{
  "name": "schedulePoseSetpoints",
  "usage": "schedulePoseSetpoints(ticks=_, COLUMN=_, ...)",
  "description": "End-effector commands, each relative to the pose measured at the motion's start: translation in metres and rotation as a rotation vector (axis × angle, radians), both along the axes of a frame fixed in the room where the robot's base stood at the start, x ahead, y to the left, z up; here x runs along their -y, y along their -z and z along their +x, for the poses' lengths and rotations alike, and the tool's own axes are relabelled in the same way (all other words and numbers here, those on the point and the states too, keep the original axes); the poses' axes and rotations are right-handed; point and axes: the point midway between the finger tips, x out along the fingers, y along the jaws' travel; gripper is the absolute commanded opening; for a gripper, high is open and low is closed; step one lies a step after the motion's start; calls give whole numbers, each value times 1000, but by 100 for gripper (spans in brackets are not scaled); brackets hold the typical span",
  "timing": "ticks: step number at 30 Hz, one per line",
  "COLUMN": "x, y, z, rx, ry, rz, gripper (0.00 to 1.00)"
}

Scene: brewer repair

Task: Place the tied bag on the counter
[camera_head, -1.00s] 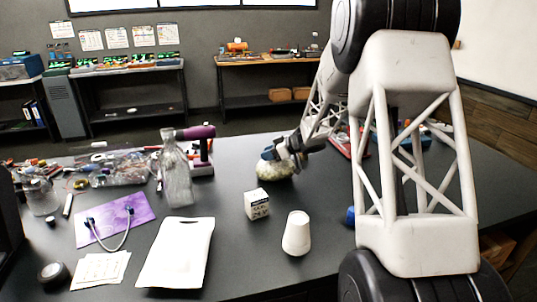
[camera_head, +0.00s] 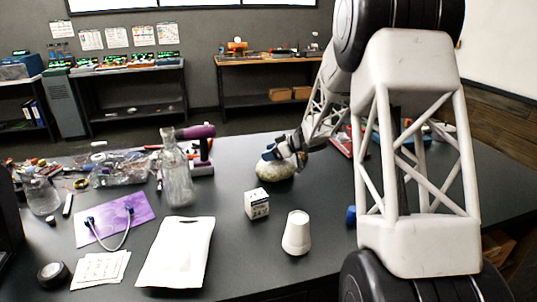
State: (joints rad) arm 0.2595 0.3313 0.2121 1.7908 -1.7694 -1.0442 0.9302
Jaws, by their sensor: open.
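The tied bag (camera_head: 275,171) is a small, pale greenish, rounded bundle resting on the dark counter (camera_head: 330,205), right of the purple drill. My gripper (camera_head: 280,151) is at the top of the bag, its fingers open. I cannot tell whether the fingers touch the bag. The bag's upper right side is partly hidden by my gripper.
A white box (camera_head: 257,204) and a white cup (camera_head: 297,233) stand in front of the bag. A glass bottle (camera_head: 176,172) and a purple drill (camera_head: 197,150) stand to its left. A white pouch (camera_head: 177,252) lies at the front.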

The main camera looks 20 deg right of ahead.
Motion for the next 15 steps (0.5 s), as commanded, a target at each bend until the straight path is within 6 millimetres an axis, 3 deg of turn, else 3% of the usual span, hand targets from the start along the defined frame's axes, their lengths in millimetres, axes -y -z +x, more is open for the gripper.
schedulePoseSetpoints(ticks=15, x=56, y=-34, z=-33, rx=0, ry=1, rz=0, gripper=60)
